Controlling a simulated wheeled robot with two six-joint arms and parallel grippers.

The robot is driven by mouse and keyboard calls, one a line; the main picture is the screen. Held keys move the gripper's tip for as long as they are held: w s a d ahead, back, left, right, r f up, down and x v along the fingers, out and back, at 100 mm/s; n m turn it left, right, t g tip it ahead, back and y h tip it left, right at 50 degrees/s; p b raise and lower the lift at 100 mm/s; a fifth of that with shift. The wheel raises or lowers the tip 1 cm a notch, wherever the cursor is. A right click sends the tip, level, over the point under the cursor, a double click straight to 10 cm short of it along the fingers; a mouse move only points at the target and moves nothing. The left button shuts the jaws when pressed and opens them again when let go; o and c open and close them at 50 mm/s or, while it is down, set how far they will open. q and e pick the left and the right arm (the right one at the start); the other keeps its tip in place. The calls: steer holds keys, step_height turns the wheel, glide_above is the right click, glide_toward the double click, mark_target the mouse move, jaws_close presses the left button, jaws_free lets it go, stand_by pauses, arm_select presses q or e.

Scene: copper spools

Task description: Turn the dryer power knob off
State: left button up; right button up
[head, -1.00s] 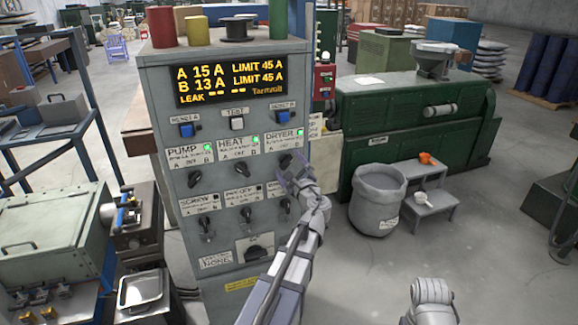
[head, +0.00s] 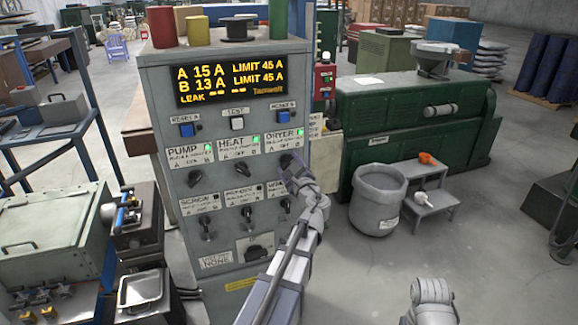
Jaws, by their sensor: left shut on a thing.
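The grey control panel (head: 222,271) stands in front of me with a lit display (head: 230,84). The dryer power knob (head: 286,160) is a dark knob below the DRYER label (head: 283,141), at the right end of the upper knob row. A green lamp is lit on that label. My left gripper (head: 290,169) is at this knob and shut on it; the fingers hide part of it, and I cannot tell which way it points. My right gripper is out of view; only part of my right arm shows at the bottom right.
The PUMP knob (head: 195,179) and HEAT knob (head: 243,168) sit left in the same row. Several switches are below. A grey bin (head: 378,205) and a small step stand (head: 432,201) are on the floor to the right. Clear floor lies in the right foreground.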

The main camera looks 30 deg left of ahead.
arm_select(q)
steer(key=shift+c, duration=1.4)
steer(key=n, duration=0.4)
steer(key=shift+n, duration=2.6)
steer(key=o, duration=1.4)
steer(key=shift+s+d, duration=0.1)
